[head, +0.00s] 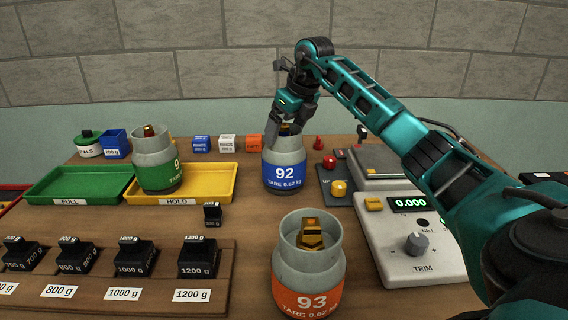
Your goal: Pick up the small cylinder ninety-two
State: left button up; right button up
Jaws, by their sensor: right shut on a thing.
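The small cylinder ninety-two (284,172) is a grey gas bottle with a blue band reading "92, TARE 0.62 kg". It stands upright at the middle of the table in the head view. My right gripper (288,126) comes down on it from above and is shut on its top, inside the collar. The valve and the fingertips are partly hidden by the gripper and the collar rim. I cannot tell whether the base is touching the table. My left gripper is not in view.
Cylinder 93 (308,270), with an orange band, stands in front. A scale (410,235) reading 0.000 is at right. Several black weights sit in a wooden rack (190,292) at front left.

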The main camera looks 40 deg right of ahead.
jog(key=shift+c, duration=0.8)
jog(key=shift+w+r, duration=0.1)
jog(key=shift+r, duration=0.05)
jog(key=shift+c, duration=0.3)
jog(key=shift+r, duration=0.1)
